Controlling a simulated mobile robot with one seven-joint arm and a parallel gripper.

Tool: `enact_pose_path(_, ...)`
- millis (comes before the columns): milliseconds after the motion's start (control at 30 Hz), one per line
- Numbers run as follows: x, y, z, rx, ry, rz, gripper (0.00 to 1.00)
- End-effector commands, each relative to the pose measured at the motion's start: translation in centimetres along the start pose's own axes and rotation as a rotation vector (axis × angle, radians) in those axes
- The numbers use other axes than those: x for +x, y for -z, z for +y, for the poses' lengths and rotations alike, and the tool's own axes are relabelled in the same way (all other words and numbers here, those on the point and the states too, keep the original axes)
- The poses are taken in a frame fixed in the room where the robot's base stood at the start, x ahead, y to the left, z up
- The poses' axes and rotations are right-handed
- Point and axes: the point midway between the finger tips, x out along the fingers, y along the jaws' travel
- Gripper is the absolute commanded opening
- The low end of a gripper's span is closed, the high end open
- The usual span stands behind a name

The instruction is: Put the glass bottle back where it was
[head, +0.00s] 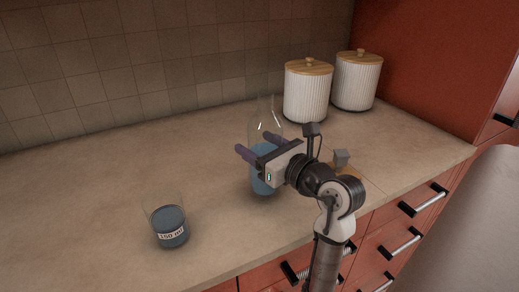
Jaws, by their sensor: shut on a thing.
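The clear glass bottle (264,183) holds blue liquid and stands upright over the counter in the head view, right of the middle. I cannot tell whether its base touches the counter. My gripper (254,152) is shut on the bottle around its middle, coming from the right side. Its dark fingers reach to the left across the bottle. Part of the bottle is hidden behind my gripper.
A glass (172,229) with dark blue liquid and a "250 ml" style label stands at the front left. Two white ribbed canisters with wooden lids, one (307,95) and another (357,82), stand at the back right. The counter's left (80,190) is clear.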

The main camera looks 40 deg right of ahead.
Motion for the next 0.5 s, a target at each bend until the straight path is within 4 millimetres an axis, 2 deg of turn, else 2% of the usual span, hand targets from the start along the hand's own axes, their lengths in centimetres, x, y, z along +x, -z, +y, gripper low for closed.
enact_pose_path(133, -0.1, 1.1, 0.1, -0.002, 0.001, -0.004, 0.1)
enact_pose_path(500, 0.0, 1.5, 0.1, -0.003, 0.0, -0.004, 0.1)
